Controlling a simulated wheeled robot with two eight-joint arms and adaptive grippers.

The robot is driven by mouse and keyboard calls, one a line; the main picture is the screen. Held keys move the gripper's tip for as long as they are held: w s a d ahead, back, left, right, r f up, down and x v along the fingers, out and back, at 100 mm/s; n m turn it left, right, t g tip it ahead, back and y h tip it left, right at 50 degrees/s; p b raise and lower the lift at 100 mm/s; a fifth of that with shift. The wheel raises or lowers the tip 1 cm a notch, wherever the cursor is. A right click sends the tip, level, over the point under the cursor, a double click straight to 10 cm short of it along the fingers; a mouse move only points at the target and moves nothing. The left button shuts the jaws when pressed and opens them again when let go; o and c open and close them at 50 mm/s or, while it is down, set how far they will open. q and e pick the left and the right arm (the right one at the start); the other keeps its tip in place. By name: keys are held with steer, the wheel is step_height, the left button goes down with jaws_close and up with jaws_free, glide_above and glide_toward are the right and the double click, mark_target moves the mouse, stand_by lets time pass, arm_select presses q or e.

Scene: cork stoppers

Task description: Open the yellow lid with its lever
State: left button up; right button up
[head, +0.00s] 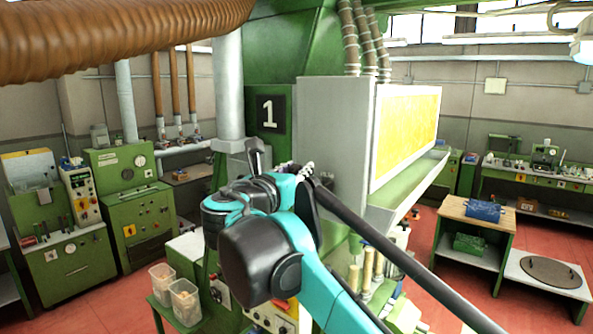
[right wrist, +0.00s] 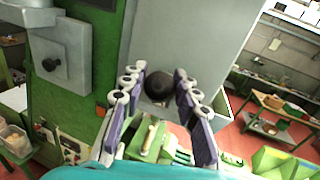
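The yellow lid (head: 405,130) is a yellow panel in a pale frame on the front of a grey box on the green machine. It looks shut, hanging steeply. My right gripper (head: 303,172) is beside the box's left side, partly hidden by my teal arm. In the right wrist view, its two fingers (right wrist: 161,75) are spread apart. A dark round knob (right wrist: 159,85), apparently the lever's end, shows between them; contact cannot be told. A long dark bar (head: 400,257) runs from near the gripper to the lower right; whether it is the lever is unclear. My left gripper is not in view.
The grey box (head: 335,130) stands close to my right gripper. A thick brown hose (head: 120,40) crosses the upper left. Clear bins (head: 185,300) stand at the lower left. A workbench with a blue box (head: 483,212) is at the right, with red floor between.

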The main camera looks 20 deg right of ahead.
jaws_close()
step_height(320, 180, down, 15)
steer(key=n+t+h+b, duration=0.2)
steer(key=t+b, duration=0.3)
steer(key=b, duration=0.7)
steer(key=shift+f+h, duration=0.2)
steer(key=shift+h, duration=0.1)
steer(key=shift+s, duration=0.1)
